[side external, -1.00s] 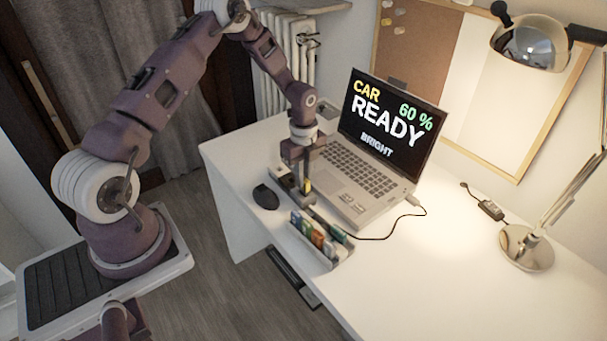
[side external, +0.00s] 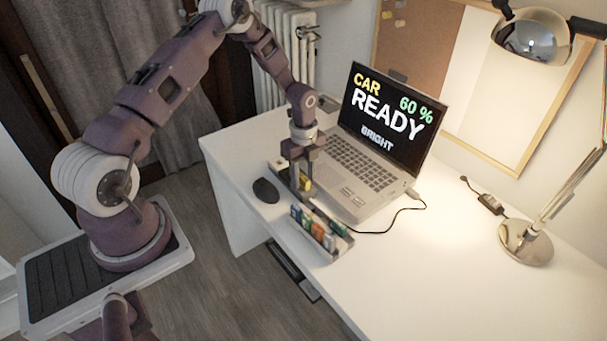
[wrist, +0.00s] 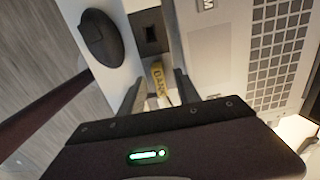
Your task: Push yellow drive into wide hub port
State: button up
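The yellow drive (wrist: 158,82) lies between my gripper's two fingers in the wrist view, with narrow gaps on both sides of it. It also shows in the side view (side external: 306,184), low beside the fingers. My gripper (side external: 300,186) points down over the strip at the desk's front edge, and its fingers (wrist: 160,76) stand apart. The grey hub strip (side external: 277,166) runs along the laptop's front edge. A dark square opening (wrist: 150,35) shows ahead of the drive in the wrist view. Whether it is the wide port I cannot tell.
A laptop (side external: 350,185) stands right behind the hub. A black mouse (side external: 265,190) lies to the left. A tray of several coloured drives (side external: 318,232) sits in front to the right. A cable (side external: 400,222) crosses the desk; the right side is mostly clear.

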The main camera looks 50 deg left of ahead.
aim_at(304, 177)
notch_tip(304, 177, up, 7)
jog(key=shift+r, duration=0.1)
dwell(0.4)
